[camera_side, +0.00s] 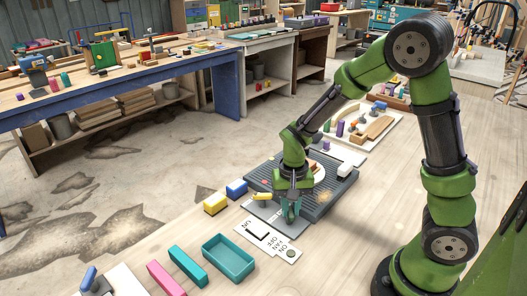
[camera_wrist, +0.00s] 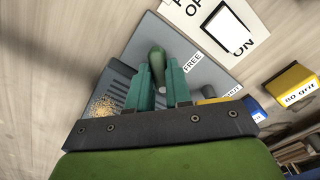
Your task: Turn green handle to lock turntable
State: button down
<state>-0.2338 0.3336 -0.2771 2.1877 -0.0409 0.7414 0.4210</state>
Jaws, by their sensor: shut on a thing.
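The green handle (camera_wrist: 157,62) stands between the two teal fingers of my gripper (camera_wrist: 161,90) in the wrist view, and the gripper is shut on it. A grey plate under the handle carries a "FREE" label (camera_wrist: 192,62) just right of it and a second, partly hidden label (camera_wrist: 232,91). In the side view my gripper (camera_side: 291,209) points down at the front corner of the grey ribbed turntable base (camera_side: 325,190). The handle is hidden behind the fingers there. A round wooden piece on the turntable is mostly hidden by my arm.
A white switch panel (camera_side: 258,232) lies just in front of the gripper. A yellow block (camera_side: 215,203) and a blue block (camera_side: 237,188) sit left of the base. A teal tray (camera_side: 228,257), a teal bar (camera_side: 187,266) and a pink bar (camera_side: 166,279) lie nearer the front.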

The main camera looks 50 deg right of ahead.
aim_at(290, 210)
jog(key=shift+r, duration=0.1)
dwell(0.5)
jog(key=c, duration=1)
grip_release()
jog(key=shift+c, duration=0.2)
notch_tip(290, 210, up, 17)
